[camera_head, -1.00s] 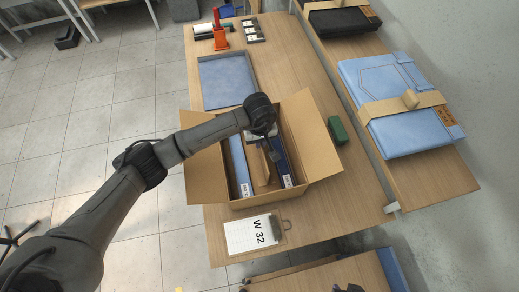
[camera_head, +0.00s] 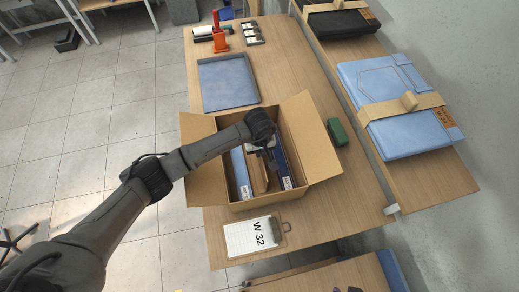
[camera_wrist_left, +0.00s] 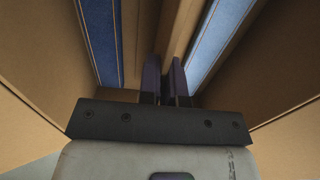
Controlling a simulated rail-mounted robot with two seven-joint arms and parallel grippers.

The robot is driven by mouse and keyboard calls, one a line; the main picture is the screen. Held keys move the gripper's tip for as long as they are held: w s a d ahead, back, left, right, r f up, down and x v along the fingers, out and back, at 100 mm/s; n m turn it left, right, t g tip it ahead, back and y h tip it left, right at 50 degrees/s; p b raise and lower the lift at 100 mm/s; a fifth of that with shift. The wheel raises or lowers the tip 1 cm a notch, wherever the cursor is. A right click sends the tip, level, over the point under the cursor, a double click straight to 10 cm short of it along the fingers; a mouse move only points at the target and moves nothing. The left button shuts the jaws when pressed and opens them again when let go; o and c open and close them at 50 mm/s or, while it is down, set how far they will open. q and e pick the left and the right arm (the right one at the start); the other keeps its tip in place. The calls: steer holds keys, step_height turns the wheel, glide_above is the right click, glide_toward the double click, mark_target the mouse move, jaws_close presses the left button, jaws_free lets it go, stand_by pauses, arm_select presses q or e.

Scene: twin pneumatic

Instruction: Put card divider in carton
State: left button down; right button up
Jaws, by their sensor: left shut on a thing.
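The open carton (camera_head: 318,150) stands on the wooden table, its flaps spread outward. Two blue items with white labels stand inside, one on the left (camera_head: 241,172) and one on the right (camera_head: 286,168). The brown card divider (camera_head: 259,178) is between them, inside the carton. My left gripper (camera_head: 268,156) reaches down into the carton. In the left wrist view, my left gripper (camera_wrist_left: 166,85) is shut on the upper edge of the card divider (camera_wrist_left: 178,35), with blue on both sides. The divider's lower end is hidden. My right gripper is not in view.
A clipboard marked W 32 (camera_head: 250,237) lies in front of the carton. A green block (camera_head: 337,132) is right of it, and a blue tray (camera_head: 228,82) is behind it.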

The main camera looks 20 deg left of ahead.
arm_select(q)
steer(key=c, duration=1.3)
jaws_free()
step_height(320, 180, up, 12)
steer(key=shift+r, duration=0.2)
